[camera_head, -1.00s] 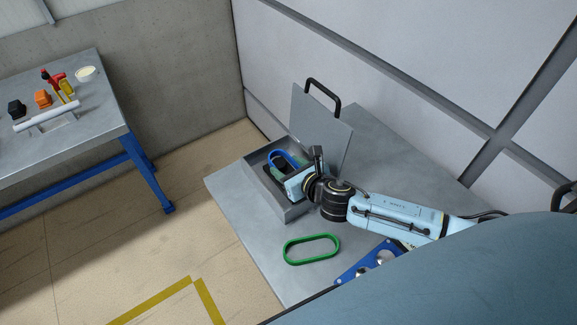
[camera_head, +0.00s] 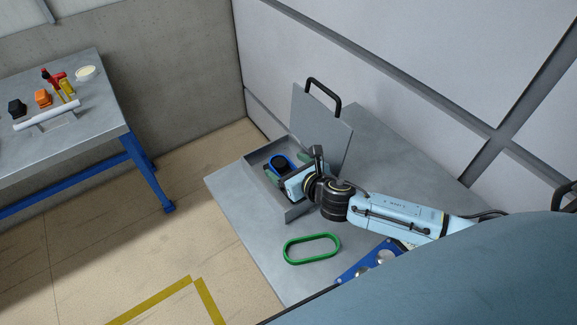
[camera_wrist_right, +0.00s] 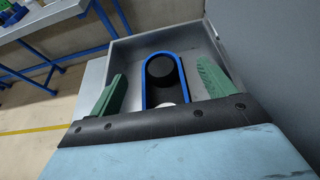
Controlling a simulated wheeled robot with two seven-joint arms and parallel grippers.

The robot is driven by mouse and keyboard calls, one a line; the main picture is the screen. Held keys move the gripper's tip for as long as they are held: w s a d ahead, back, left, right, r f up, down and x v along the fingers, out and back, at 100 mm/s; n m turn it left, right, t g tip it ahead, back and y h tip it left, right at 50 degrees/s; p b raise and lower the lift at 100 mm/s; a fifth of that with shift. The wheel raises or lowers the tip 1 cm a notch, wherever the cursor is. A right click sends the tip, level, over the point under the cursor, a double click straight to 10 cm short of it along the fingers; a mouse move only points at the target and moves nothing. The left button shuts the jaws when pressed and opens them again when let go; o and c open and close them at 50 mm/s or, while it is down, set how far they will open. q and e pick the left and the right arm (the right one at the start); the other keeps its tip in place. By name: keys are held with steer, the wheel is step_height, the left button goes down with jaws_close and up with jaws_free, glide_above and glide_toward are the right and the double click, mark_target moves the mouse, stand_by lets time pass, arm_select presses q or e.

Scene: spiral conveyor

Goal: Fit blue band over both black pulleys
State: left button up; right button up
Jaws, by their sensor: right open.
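The blue band (camera_head: 273,162) is inside the open grey box. In the right wrist view the blue band (camera_wrist_right: 182,75) loops around the far black pulley (camera_wrist_right: 160,70), with its two sides running towards me. Its near end and the near pulley are mostly hidden by my gripper's body; only a pale round part (camera_wrist_right: 166,104) shows there, so I cannot tell whether the band is around the near one. My right gripper (camera_head: 287,167) is open, its green fingers on either side of the band and apart from it. My left gripper is not in view.
The grey box (camera_head: 292,214) has walls around the pulleys and a raised lid (camera_head: 318,125) with a black handle. A green band (camera_head: 287,250) and a blue plate with round silver parts (camera_head: 362,268) are on the grey table (camera_head: 235,205). A second table holds tools.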

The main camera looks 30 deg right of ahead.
steer(key=shift+s+f, duration=0.25)
steer(key=shift+s, duration=0.3)
steer(key=v, duration=1.2)
steer(key=shift+r, duration=0.4)
steer(key=shift+d, duration=0.1)
steer(key=x, duration=1.3)
steer(key=shift+w+f, duration=0.1)
steer(key=shift+r, duration=0.25)
